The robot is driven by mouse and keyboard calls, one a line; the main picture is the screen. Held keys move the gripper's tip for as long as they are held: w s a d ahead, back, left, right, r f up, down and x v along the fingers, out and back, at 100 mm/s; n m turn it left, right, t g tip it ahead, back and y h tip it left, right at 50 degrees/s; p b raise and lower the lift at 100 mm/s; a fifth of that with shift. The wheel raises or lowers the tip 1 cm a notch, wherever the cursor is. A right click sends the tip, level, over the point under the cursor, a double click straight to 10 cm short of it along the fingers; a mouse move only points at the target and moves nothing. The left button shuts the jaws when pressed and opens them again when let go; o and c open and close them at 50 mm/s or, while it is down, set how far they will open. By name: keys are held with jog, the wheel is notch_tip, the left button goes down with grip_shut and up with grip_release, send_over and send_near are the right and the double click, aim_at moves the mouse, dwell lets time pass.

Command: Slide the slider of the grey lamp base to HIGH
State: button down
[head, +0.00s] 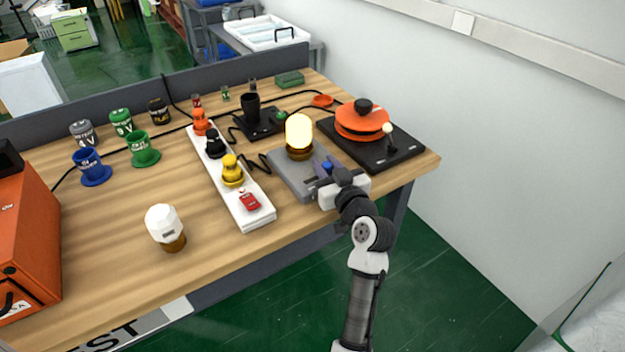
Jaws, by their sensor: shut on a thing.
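The grey lamp base (287,180) sits near the front right of the wooden table, with a lit, glowing bulb (299,131) upright in its brass socket. A blue knob (327,167) shows on the right part of the base, and I take it to be the slider. My gripper (326,178) is at the base's right side, shut on the blue slider. The fingers partly cover the slider track, and I cannot read any marks such as HIGH.
A white power strip (246,217) with several coloured plugs lies left of the base. A black unit with an orange disc (362,122) stands close behind and right. An unlit white bulb (164,224) stands at the front left. An orange box (22,240) is far left.

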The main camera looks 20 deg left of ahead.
jog(key=shift+w+d+f+b, duration=0.1)
jog(key=shift+w+d+b, duration=0.25)
jog(key=shift+w+d, duration=0.35)
jog(key=shift+w, duration=0.1)
jog(key=shift+r, duration=0.2)
jog(key=c, duration=1.2)
grip_release()
jog(key=shift+w+f, duration=0.1)
jog(key=shift+c, duration=0.2)
jog(key=shift+s+d, duration=0.35)
jog(key=shift+s, duration=0.05)
jog(key=b+v, duration=0.3)
jog(key=v, duration=0.9)
jog(key=shift+s+d+b, duration=0.3)
jog(key=shift+b, duration=0.05)
